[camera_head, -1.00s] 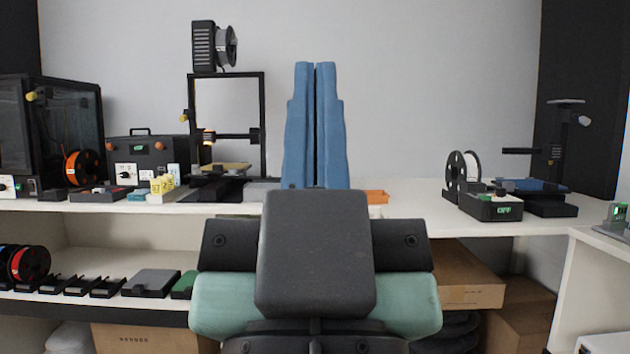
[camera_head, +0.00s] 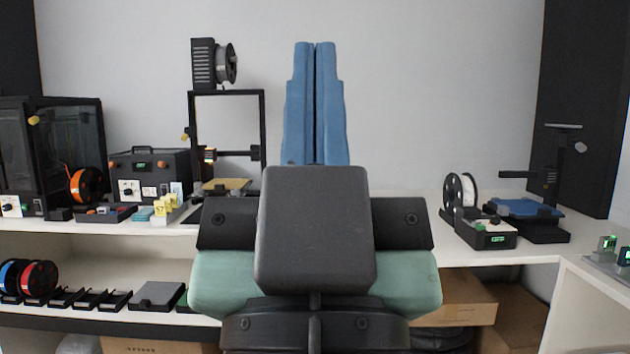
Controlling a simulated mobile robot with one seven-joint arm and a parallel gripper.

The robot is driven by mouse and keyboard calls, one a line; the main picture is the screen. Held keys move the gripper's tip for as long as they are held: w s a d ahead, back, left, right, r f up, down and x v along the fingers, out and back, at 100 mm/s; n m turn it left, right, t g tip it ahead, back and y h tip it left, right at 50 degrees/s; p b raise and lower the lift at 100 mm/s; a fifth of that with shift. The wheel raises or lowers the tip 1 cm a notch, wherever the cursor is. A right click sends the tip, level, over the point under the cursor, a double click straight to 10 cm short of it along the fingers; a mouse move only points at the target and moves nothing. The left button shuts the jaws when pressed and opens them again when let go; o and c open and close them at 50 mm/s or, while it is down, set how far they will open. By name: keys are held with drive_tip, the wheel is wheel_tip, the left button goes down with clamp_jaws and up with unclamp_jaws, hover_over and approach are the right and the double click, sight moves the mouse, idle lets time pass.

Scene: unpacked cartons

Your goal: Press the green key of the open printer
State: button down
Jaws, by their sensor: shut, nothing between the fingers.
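My gripper (camera_head: 315,46) stands upright in the middle of the head view, its two long blue fingers shut together and empty against the grey wall. An open-frame printer (camera_head: 262,125) with a black gantry stands on the bench left of my gripper; my arm hides part of its base. A second open printer (camera_head: 540,231) with a blue bed stands at the right. I cannot make out a green key for certain. My gripper appears apart from both printers.
An enclosed black printer (camera_head: 65,150), an orange spool (camera_head: 86,186) and a black control case (camera_head: 150,170) crowd the left bench. A white spool (camera_head: 460,190) stands beside the right control box.

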wheel_tip(320, 180, up, 24)
drive_tip(key=p, duration=2.1)
drive_tip(key=shift+r+p, duration=0.2)
drive_tip(key=shift+p, duration=0.1)
